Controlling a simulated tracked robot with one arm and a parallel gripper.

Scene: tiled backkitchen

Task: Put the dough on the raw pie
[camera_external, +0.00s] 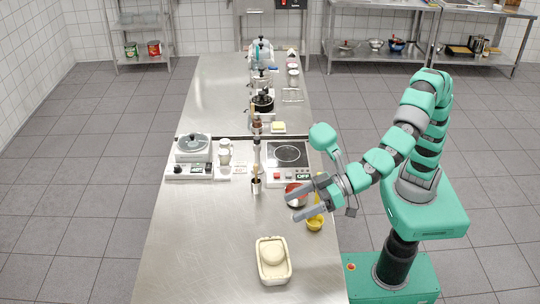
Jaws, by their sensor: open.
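A cream rectangular dish (285,277), which looks like the raw pie, sits on the steel counter near the front. A pale rounded lump (271,255), which looks like the dough, shows within the dish's outline toward its far end. I cannot tell whether the lump rests on a filling or on the dish bottom. My gripper (290,207) is open, with its two fingers pointing left. It is above the counter's right side, beyond the dish and apart from it. Nothing shows between the fingers.
A red-topped round container (296,188) is partly hidden behind my gripper. A small yellow cup (315,223) stands below it. A utensil holder (256,186), a hot plate (288,154) and a scale-like appliance (193,150) stand farther back. The counter left of the dish is clear.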

